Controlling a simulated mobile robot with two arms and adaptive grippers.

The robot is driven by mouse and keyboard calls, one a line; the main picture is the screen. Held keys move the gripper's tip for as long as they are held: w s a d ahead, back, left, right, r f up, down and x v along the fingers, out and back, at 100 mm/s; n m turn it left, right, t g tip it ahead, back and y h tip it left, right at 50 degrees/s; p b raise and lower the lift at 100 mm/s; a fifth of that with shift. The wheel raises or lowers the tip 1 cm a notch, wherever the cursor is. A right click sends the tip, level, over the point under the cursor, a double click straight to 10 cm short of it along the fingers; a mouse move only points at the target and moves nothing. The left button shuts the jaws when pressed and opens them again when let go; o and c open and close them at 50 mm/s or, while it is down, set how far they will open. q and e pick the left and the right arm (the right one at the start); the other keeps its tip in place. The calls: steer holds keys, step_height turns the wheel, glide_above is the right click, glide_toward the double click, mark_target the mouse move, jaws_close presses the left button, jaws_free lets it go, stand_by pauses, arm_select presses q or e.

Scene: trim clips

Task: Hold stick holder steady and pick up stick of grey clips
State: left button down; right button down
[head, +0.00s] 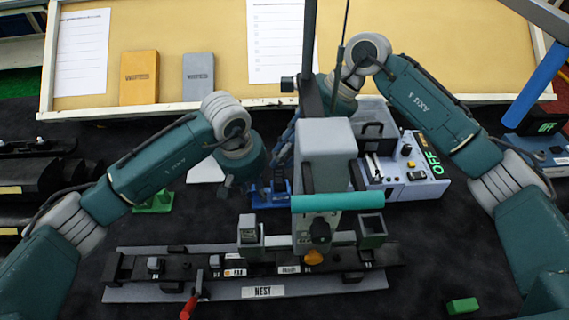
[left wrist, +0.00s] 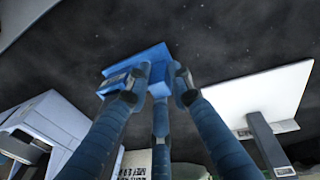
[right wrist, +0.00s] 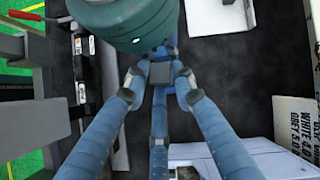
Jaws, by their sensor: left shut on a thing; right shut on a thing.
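The blue stick holder (left wrist: 150,62) stands on the dark table; it also shows in the head view (head: 272,197), partly hidden. My left gripper (left wrist: 160,85) is shut on this holder, with its blue fingers around it. My right gripper (right wrist: 160,88) is shut on a small grey block-like end, which looks like the stick of grey clips (right wrist: 160,71). In the head view the right fingers reach down from behind the press column, above the holder. The stick's lower part is hidden, so I cannot tell whether it is still inside the holder.
The nest fixture (head: 265,291) with a red-handled lever (head: 190,304) lies in front, under a grey press (head: 326,150). A control box (head: 405,180) stands right of the holder. A white plate (head: 205,170) and green holder (head: 153,202) lie left.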

step_height(320, 180, up, 6)
steer(key=shift+r, duration=0.2)
arm_select(q)
steer(key=c, duration=1.5)
jaws_free()
steer(key=shift+o, duration=0.2)
step_height(320, 180, up, 12)
steer(key=s+a, duration=0.1)
steer(key=shift+s+a, duration=0.15)
steer(key=shift+a, duration=0.15)
steer(key=shift+f, duration=0.2)
